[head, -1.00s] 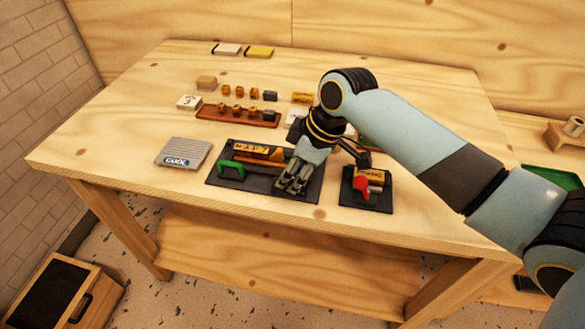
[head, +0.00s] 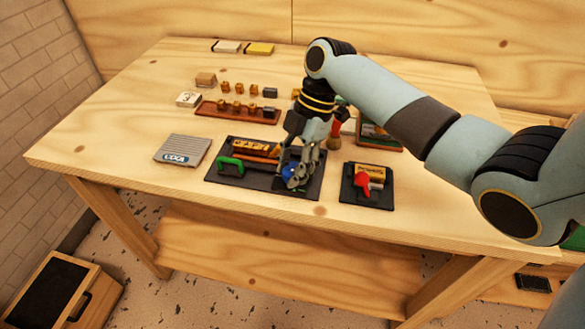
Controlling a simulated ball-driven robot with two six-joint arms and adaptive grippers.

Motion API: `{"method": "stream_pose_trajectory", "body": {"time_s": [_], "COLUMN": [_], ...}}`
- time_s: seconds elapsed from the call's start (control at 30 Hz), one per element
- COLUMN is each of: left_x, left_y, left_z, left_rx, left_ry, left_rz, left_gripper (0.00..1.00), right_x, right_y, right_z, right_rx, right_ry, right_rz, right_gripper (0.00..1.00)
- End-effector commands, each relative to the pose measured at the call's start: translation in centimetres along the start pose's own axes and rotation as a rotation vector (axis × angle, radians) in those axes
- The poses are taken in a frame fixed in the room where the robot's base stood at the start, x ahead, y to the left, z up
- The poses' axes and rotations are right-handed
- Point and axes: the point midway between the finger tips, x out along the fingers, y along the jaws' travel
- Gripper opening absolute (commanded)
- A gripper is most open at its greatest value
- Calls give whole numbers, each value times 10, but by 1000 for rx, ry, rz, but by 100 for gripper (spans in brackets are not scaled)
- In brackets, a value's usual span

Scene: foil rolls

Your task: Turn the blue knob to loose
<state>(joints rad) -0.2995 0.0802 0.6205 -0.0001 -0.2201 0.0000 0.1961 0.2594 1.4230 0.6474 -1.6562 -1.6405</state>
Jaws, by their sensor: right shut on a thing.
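The blue knob (head: 289,171) sits on the right part of a dark machine plate (head: 262,190) on the wooden table. My right gripper (head: 297,178) reaches down over it from above and is shut on the knob, with its fingers around it. The fingers hide part of the knob, and I cannot read its setting. My left gripper is not in view.
A green handle (head: 230,162) stands on the same plate, left of the knob. A second dark plate with a red lever (head: 363,182) is to the right. A grey COOL pad (head: 183,149) lies left. A brown tray (head: 237,112) is behind. The front table strip is clear.

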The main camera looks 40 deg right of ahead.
Motion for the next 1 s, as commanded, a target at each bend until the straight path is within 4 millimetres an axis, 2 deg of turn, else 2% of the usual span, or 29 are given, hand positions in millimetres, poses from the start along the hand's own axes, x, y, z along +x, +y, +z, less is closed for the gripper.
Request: {"method": "stream_pose_trajectory", "body": {"time_s": [0.5,1.0], "left_x": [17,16], "left_y": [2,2], "left_z": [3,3], "left_rx": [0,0], "left_ry": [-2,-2], "left_rz": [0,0], "left_gripper": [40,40], "right_x": [2,1], "right_y": [3,4], "right_z": [-1,-3], "right_rx": [-452,-885], "right_ry": [1,1], "right_rz": [-187,-367], "right_gripper": [0,0]}}
